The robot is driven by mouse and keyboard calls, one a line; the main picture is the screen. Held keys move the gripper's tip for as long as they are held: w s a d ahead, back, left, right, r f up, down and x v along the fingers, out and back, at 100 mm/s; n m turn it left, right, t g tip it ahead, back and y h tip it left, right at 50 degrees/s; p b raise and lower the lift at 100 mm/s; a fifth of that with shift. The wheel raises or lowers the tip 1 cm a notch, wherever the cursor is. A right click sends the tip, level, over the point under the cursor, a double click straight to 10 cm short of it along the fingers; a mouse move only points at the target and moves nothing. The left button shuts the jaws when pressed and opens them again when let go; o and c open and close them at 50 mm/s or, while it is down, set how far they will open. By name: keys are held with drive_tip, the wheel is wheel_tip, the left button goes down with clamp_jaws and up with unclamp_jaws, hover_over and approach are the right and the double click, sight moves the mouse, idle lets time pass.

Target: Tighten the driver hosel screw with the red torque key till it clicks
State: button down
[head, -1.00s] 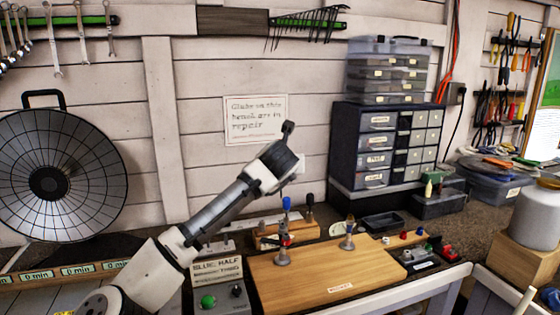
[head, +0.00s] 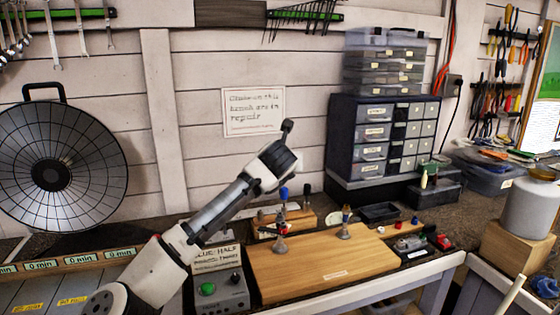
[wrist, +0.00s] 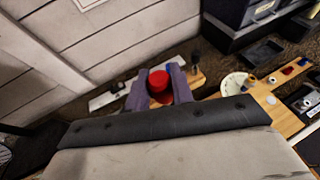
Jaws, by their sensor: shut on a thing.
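My gripper (wrist: 158,90) shows in the wrist view, its two grey-purple fingers closed on a round red piece, the red torque key (wrist: 158,82). Only the key's red top shows; its lower end is hidden. In the head view my arm reaches up over the left part of the bench, and I cannot make out the fingers or the key there. Two upright clamp posts stand on the wooden board, one at left (head: 281,238) and one at right (head: 345,228). I cannot make out the driver head or the hosel screw.
The wooden board (head: 300,275) lies on the bench. Left of it is a grey control box (head: 222,290) with a green button. Behind it is a small rack (head: 298,222) with blue and black handles. A drawer cabinet (head: 375,135) and black tray (head: 380,213) stand at back right.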

drive_tip(key=shift+f+b, duration=1.05)
drive_tip(key=shift+f, duration=1.35)
drive_tip(key=shift+p, duration=0.9)
drive_tip(key=shift+f+b, duration=0.5)
drive_tip(key=shift+f, duration=0.5)
drive_tip(key=c, duration=1.1)
unclamp_jaws()
drive_tip(key=b+v, duration=0.4)
drive_tip(key=v, duration=1)
